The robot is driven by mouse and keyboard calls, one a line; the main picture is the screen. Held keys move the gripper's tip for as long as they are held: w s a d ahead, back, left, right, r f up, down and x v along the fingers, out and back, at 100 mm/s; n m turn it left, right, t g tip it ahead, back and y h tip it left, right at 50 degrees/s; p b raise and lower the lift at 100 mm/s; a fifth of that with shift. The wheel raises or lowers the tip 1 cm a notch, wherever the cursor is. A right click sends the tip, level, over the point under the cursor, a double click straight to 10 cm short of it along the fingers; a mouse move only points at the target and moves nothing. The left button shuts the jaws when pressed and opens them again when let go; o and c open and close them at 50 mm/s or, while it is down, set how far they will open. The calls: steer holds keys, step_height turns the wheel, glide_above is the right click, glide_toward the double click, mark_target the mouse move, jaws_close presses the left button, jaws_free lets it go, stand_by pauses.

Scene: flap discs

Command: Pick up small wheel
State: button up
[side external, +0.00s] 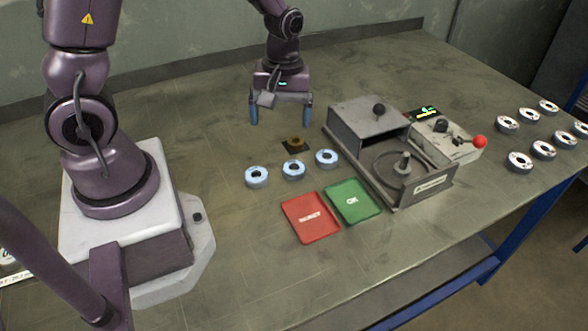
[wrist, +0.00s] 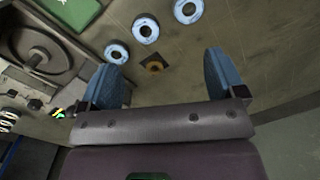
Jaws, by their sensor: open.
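The small wheel (side external: 295,142) is a small brown ring lying flat on a dark square pad. It also shows in the wrist view (wrist: 154,66), ahead of and between my fingers. My gripper (side external: 281,115) points down with its two blue fingers wide apart and empty. It hangs above the table, a little behind and left of the small wheel in the side view. In the wrist view my gripper (wrist: 166,78) shows both fingers, and neither touches the wheel.
Three blue-faced discs (side external: 293,170) lie in a row in front of the pad. A red tray (side external: 311,232) and a green tray (side external: 368,212) lie nearer the front edge. A grey machine (side external: 366,121) with a spindle stands right. Several discs (side external: 519,162) lie at far right.

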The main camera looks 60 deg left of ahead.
mark_target(294, 165)
steer(key=w+f+n, duration=0.1)
steer(key=f+n, duration=0.1)
steer(key=f, duration=0.3)
steer(key=w+a+f+n, duration=0.1)
steer(key=f+n, duration=0.2)
steer(key=f, duration=0.2)
steer(key=w+f+n+t, duration=0.1)
steer(key=f+n, duration=0.1)
steer(key=f, duration=0.3)
steer(key=shift+w+a+f+n, duration=0.2)
steer(key=shift+f+n, duration=0.1)
steer(key=shift+n, duration=0.1)
steer(key=c, duration=1.1)
